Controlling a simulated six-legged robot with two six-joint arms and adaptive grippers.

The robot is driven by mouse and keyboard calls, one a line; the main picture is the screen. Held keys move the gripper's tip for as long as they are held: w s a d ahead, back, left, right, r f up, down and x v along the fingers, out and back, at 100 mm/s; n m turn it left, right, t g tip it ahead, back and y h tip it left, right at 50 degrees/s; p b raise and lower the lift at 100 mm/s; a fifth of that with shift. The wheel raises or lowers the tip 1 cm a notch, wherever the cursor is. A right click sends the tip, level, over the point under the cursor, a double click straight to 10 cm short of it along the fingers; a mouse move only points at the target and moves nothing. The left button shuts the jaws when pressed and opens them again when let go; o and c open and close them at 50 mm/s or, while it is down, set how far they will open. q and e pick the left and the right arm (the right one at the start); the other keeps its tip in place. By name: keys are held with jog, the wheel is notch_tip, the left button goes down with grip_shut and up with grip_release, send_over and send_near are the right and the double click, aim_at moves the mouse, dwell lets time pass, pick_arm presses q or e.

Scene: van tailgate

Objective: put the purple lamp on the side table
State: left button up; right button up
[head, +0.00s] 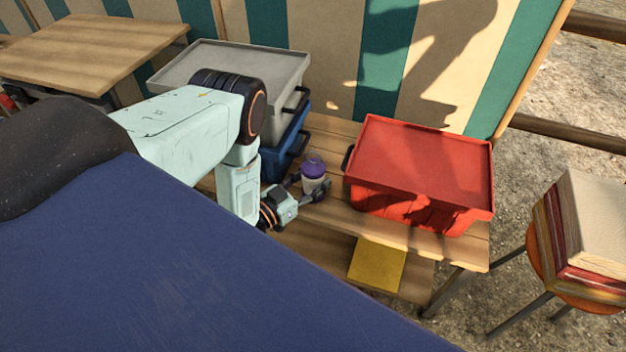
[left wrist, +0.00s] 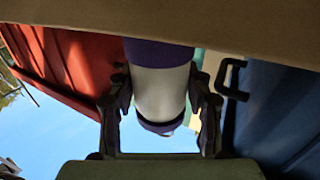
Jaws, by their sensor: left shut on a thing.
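The purple lamp (head: 313,166) has a purple top and a pale body. It is upright over the wooden bench top, between the blue crate and the red crate. My left gripper (head: 306,190) is shut on its pale body from the left. In the left wrist view the lamp (left wrist: 160,92) is between the two fingers (left wrist: 160,110), with its purple end close to the brown wooden surface. I cannot tell whether it touches the wood. A wooden table (head: 85,48) stands at the back left; I cannot tell if it is the side table. My right gripper is not in view.
A grey crate (head: 240,66) sits on a blue crate (head: 290,143) left of the lamp. A red lidded crate (head: 425,165) stands to its right. A yellow flat thing (head: 377,264) lies lower in front. Books (head: 598,215) are piled on an orange stool (head: 535,262) at right.

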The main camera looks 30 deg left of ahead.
pick_arm(q)
jog(key=shift+f, duration=0.15)
jog(key=o, duration=1.3)
jog(key=shift+f, duration=0.1)
